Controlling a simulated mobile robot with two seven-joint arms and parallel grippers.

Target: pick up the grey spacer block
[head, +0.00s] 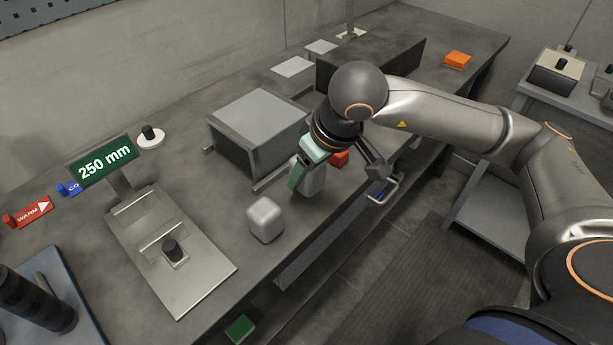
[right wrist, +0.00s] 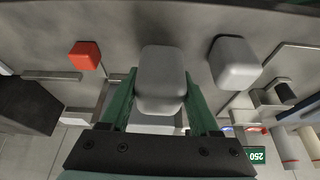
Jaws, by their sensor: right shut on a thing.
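A grey spacer block (head: 315,181) with rounded edges is between the green fingers of my right gripper (head: 303,178), partly hidden by a finger in the head view. In the right wrist view the same block (right wrist: 162,78) sits between both fingers, and the gripper (right wrist: 162,108) is shut on it. I cannot tell whether the block touches the bench. A second, similar grey block (head: 265,219) stands free on the bench to the left; it also shows in the right wrist view (right wrist: 235,62). My left gripper is not in view.
A red block (head: 340,158) lies just behind the held block. A grey box-shaped housing (head: 255,125) stands behind on the bench (head: 200,215). A metal plate fixture (head: 165,250) with a "250 mm" sign (head: 104,162) is at left. An orange block (head: 457,59) lies far right.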

